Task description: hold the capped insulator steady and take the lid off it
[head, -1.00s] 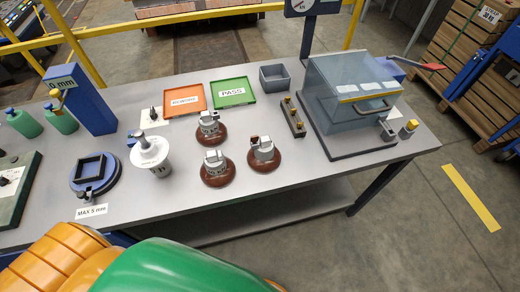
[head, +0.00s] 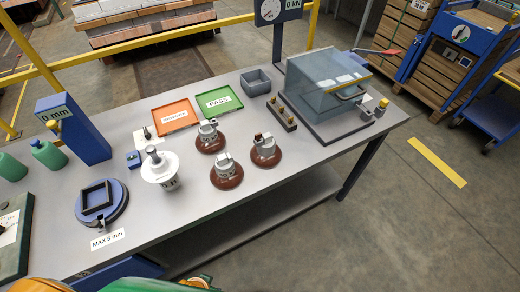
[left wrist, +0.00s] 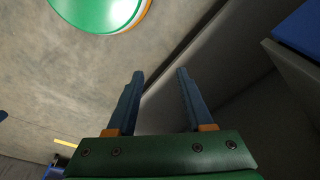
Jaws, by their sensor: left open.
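Three brown disc insulators with grey metal caps stand upright on the grey bench in the head view: one at the back (head: 210,146), one at the front (head: 227,179) and one at the right (head: 266,158). The right one has a small dark reddish piece on its top. I cannot tell which one bears a removable lid. A white round piece with a grey knob (head: 160,168) stands to their left. My left gripper (left wrist: 160,72) is open and empty in the left wrist view, beside the bench edge and away from the insulators. My right gripper is not in view.
An orange tray (head: 158,122) and a green tray (head: 233,93) lie behind the insulators. A clear-covered box (head: 322,90) stands at the right, a blue ring fixture (head: 118,211) at the front left, and a blue gauge post (head: 82,130) behind it. The front right bench top is clear.

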